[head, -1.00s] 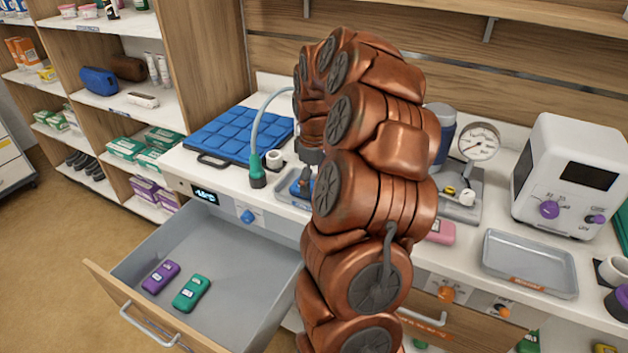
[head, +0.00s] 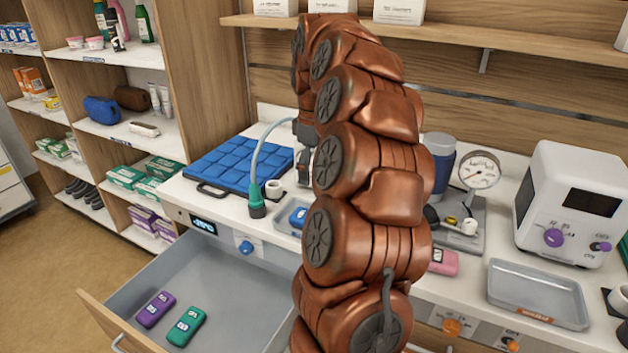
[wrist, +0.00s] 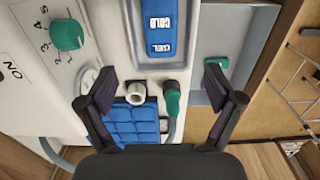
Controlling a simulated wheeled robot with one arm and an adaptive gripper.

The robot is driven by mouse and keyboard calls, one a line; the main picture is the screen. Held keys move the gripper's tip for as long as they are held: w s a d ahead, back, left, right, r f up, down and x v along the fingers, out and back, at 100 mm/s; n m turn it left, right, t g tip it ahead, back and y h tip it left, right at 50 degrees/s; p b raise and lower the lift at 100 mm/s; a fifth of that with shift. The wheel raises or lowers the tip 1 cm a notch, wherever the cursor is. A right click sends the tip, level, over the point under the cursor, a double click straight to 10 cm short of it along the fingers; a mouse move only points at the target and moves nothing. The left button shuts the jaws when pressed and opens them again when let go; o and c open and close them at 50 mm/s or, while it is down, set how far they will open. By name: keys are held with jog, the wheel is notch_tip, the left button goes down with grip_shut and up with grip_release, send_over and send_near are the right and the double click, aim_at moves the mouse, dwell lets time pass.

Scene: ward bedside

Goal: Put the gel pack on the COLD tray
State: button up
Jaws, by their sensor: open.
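A blue gel pack (head: 298,217) lies in a small grey tray (head: 283,225) on the counter, partly hidden by my arm in the head view. In the wrist view the blue pack (wrist: 165,25) shows the words COLD and GEL, with the tray's rim (wrist: 138,62) around it; its far end is cut off by the frame. The tray's own label cannot be read. My gripper (wrist: 160,85) is open and empty, apart from the pack. In the head view my gripper (head: 304,165) is raised above the counter behind the tray, mostly hidden by my arm.
An open drawer (head: 225,275) below holds a purple pack (head: 156,309) and a green pack (head: 187,326). A blue quilted pad (head: 240,165), white cup (head: 275,190) and green-ended hose (head: 257,200) stand left. A pink pack (head: 444,262), gauge (head: 479,171) and another tray (head: 538,292) are right.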

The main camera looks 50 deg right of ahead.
jog(key=shift+r, duration=0.3)
jog(key=shift+a, duration=0.1)
jog(key=s+a+f, duration=0.1)
jog(key=s+a, duration=0.1)
jog(key=a, duration=0.8)
jog(key=s+a, duration=0.2)
jog(key=a, duration=0.8)
jog(key=s+a+f+m+g, duration=0.1)
jog(key=s+a+f, duration=0.4)
jog(key=s, duration=0.5)
jog(key=s+a+f+m, duration=0.2)
jog(key=s+a+f, duration=0.2)
jog(key=s+a, duration=0.3)
jog(key=s, duration=0.2)
jog(key=shift+s+a+f+g, duration=0.2)
jog(key=shift+s+f+g, duration=0.15)
jog(key=shift+s+g, duration=0.05)
